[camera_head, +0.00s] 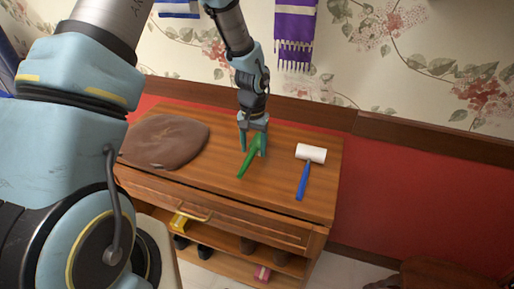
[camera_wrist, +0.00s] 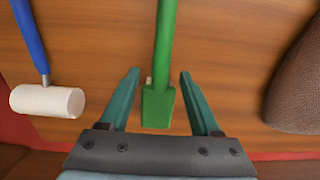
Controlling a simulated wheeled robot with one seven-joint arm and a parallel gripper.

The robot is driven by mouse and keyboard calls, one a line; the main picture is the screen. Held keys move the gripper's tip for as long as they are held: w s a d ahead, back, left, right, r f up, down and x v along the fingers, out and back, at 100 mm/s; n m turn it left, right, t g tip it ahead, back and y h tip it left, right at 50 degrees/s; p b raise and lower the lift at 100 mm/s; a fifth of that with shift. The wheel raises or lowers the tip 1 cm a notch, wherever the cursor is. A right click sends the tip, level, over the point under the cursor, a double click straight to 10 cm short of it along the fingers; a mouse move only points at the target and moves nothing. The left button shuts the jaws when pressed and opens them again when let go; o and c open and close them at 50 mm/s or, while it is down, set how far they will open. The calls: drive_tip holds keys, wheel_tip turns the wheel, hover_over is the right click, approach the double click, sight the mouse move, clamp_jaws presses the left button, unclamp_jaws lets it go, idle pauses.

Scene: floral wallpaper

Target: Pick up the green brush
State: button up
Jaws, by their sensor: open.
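The green brush (camera_head: 247,164) lies on the wooden cabinet top, between a brown mound and a white-headed roller. In the wrist view the green brush (camera_wrist: 166,50) runs down from the top edge, and its wider flat end (camera_wrist: 158,108) sits between my fingertips. My gripper (camera_head: 253,146) points down at the cabinet top over the brush's far end. In the wrist view my gripper (camera_wrist: 160,75) is open, one finger on each side of the brush, with gaps to both. A small pale bit shows beside the brush, partly hidden.
The roller with a white head (camera_head: 311,153) and blue handle lies right of the brush. The brown mound (camera_head: 165,141) covers the left of the cabinet top (camera_head: 285,190). A wall stands behind. Lower shelves hold shoes and small yellow and pink items.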

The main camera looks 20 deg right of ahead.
clamp_jaws()
idle(0.3)
idle(0.3)
